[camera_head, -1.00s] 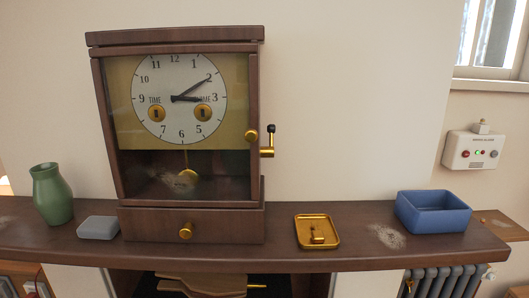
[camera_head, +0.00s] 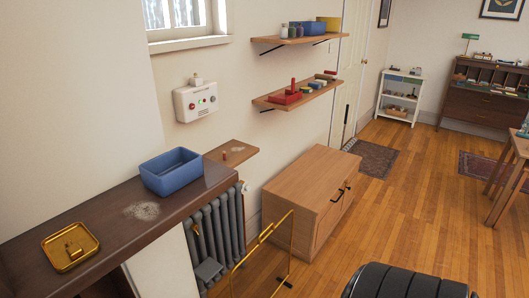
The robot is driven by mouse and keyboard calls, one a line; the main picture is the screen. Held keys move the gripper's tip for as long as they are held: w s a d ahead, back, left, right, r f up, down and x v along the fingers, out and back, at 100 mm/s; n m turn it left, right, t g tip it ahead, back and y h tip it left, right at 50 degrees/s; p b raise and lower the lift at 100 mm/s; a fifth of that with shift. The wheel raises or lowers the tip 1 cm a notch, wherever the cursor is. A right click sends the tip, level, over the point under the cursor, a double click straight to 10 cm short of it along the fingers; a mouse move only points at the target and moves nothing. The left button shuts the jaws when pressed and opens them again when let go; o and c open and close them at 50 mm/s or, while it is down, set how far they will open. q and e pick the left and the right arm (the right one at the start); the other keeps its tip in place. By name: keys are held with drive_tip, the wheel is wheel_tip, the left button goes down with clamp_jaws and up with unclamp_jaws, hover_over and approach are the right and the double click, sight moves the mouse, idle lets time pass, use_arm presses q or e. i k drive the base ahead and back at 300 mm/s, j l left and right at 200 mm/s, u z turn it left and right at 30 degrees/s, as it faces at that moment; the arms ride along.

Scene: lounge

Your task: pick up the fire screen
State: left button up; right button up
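The fire screen (camera_head: 266,234) appears to be the upright thin gold frame standing on the wooden floor at the bottom middle of the head view. Its middle looks see-through, with floor and cabinet showing behind it. A raised gold piece, perhaps a handle, sits on its top edge, and a small dark foot shows at its lower right. Its lower left runs out of the picture. Neither of my grippers is in view.
The dark mantel shelf (camera_head: 110,223) with a blue box (camera_head: 171,171) and brass tray (camera_head: 70,247) is at left. A radiator (camera_head: 217,228) and wooden cabinet (camera_head: 311,199) stand by the screen. A black cushioned seat (camera_head: 410,283) is front right. Floor beyond is open.

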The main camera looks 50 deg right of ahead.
sight(260, 273)
drive_tip(key=z, duration=1.7)
drive_tip(key=u, duration=0.2)
drive_tip(key=i+l+u, duration=0.4)
drive_tip(key=l+u, duration=0.15)
drive_tip(key=i+l+u, duration=0.15)
drive_tip(key=l+u, duration=0.15)
drive_tip(key=l, duration=0.15)
